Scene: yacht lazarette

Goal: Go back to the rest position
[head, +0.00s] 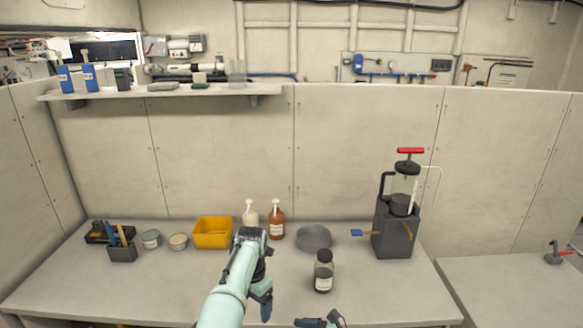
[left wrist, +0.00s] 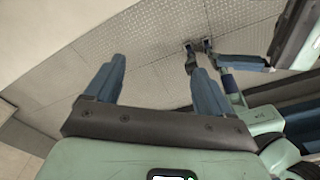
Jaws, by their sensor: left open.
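My left arm reaches up from the bottom of the head view. Its gripper (head: 265,308) points down in front of the bench, left of the dark bottle. In the left wrist view its two blue fingers (left wrist: 158,65) are wide apart, with nothing between them and the floor plates behind. Part of my right gripper (head: 318,322) shows at the bottom edge of the head view. It also shows in the left wrist view (left wrist: 198,44), small and low over the floor; I cannot tell how far its fingers are apart.
The bench (head: 180,290) holds a dark labelled bottle (head: 323,275), a grey round dish (head: 313,238), two pump bottles (head: 276,222), a yellow bin (head: 212,233), two small jars (head: 151,239), a tool caddy (head: 122,252) and a pump unit (head: 396,230). A second bench (head: 510,290) stands right.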

